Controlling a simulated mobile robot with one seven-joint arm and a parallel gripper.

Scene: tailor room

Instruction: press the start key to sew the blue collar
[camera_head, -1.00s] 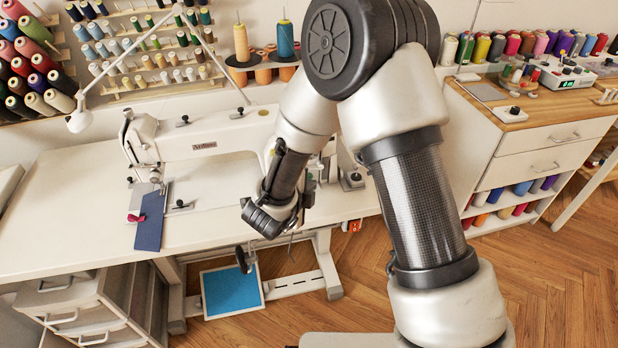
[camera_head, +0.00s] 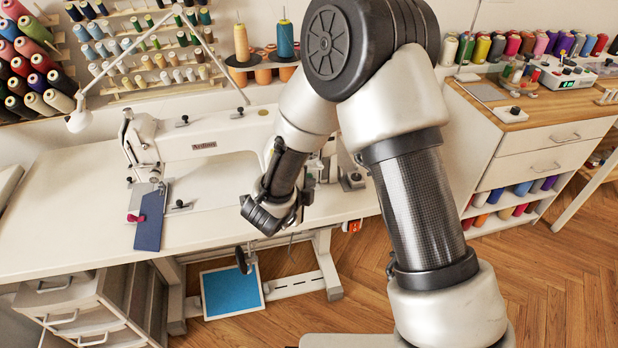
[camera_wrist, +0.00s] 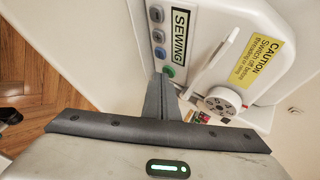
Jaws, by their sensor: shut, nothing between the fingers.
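The blue collar (camera_head: 150,221) lies flat on the sewing table under the needle end of the white sewing machine (camera_head: 215,140), hanging towards the table's front edge. In the wrist view, a grey key panel (camera_wrist: 156,25) with several keys and a SEWING label (camera_wrist: 179,38) is on the machine's end. Its green key (camera_wrist: 168,71) is right by my fingertips. My gripper (camera_wrist: 163,80) is shut and empty, pointing at the panel's lower end. I cannot tell whether the tips touch the green key. In the head view my arm hides the panel.
A white handwheel or dial (camera_wrist: 222,102) and a yellow caution label (camera_wrist: 253,55) are close to the right of my fingers. A thread rack (camera_head: 150,50) stands behind the table. A drawer cabinet (camera_head: 540,150) stands at right. A blue pedal (camera_head: 232,290) is below the table.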

